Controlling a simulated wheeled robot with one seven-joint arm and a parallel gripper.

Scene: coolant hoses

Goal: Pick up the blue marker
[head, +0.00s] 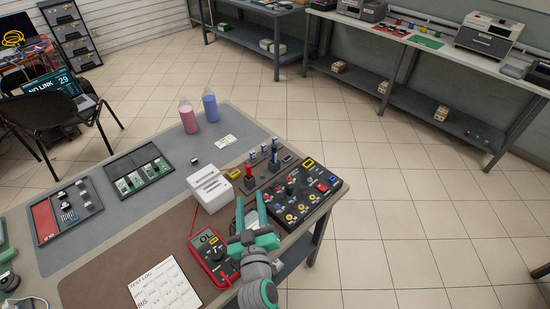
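A small upright blue piece (274,156), which looks like the blue marker, stands in a dark brown holder strip near the table's far right corner. It is too small to make out fully. A similar red piece (249,173) stands to its left. My gripper (251,204) has green fingers, set apart with a gap between them. It is above the table's right part, nearer to me than the blue piece and apart from it. Nothing shows between the fingers.
A white slotted box (211,188) is left of my gripper, and a black control panel (304,193) is right of it. A red multimeter (214,259) lies close by. Pink (188,118) and blue (210,107) bottles stand at the far edge. Floor is clear to the right.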

